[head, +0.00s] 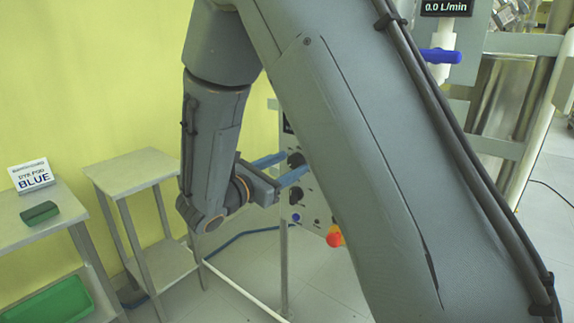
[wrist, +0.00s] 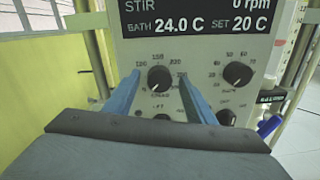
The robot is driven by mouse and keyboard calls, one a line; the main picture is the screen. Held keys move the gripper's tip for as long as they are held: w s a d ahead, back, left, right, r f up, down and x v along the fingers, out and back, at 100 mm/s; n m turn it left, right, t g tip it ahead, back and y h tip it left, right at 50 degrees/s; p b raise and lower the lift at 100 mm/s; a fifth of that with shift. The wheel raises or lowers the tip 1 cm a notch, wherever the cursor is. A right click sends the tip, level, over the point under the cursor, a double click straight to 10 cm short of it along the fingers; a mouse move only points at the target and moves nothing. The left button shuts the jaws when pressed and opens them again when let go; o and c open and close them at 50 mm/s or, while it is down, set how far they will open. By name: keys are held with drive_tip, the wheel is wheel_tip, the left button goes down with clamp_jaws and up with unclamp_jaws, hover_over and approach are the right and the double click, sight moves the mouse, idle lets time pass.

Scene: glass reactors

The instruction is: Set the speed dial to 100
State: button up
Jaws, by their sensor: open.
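My gripper (head: 283,167) is open, its blue fingers pointing at the front of a control panel (wrist: 200,52). In the wrist view the fingertips (wrist: 160,84) appear on either side of a round black dial (wrist: 159,77); I cannot tell whether they touch it. The dial has a white pointer and a ring of numbers; its label is too blurred to read surely as speed. A second black dial (wrist: 237,74) sits to its right. The display (wrist: 205,17) above reads STIR 0 rpm, BATH 24.0 C, SET 20 C. My arm hides most of the panel in the head view.
A red knob (head: 334,238) and a blue button (head: 296,217) are low on the panel. A small metal table (head: 130,170) stands left of my arm. A blue valve handle (head: 441,55) is upper right.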

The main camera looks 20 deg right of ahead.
drive_tip(key=shift+c, duration=0.3)
drive_tip(key=c, duration=1)
drive_tip(key=shift+m, duration=0.3)
drive_tip(key=m+b, duration=0.3)
drive_tip(key=m, duration=0.1)
drive_tip(key=shift+f+b, duration=0.15)
drive_tip(key=shift+b, duration=0.25)
drive_tip(key=m+b, duration=0.4)
drive_tip(key=shift+s+d+f+m, duration=0.1)
drive_tip(key=shift+m, duration=0.3)
drive_tip(key=m+b, duration=0.5)
drive_tip(key=b, duration=0.1)
drive_tip(key=shift+f+y+b, duration=0.1)
drive_tip(key=shift+y+b, duration=0.3)
drive_tip(key=m+b, duration=0.2)
drive_tip(key=b, duration=0.2)
drive_tip(key=shift+s+m, duration=0.1)
drive_tip(key=shift+m, duration=0.3)
drive_tip(key=shift+r, duration=0.2)
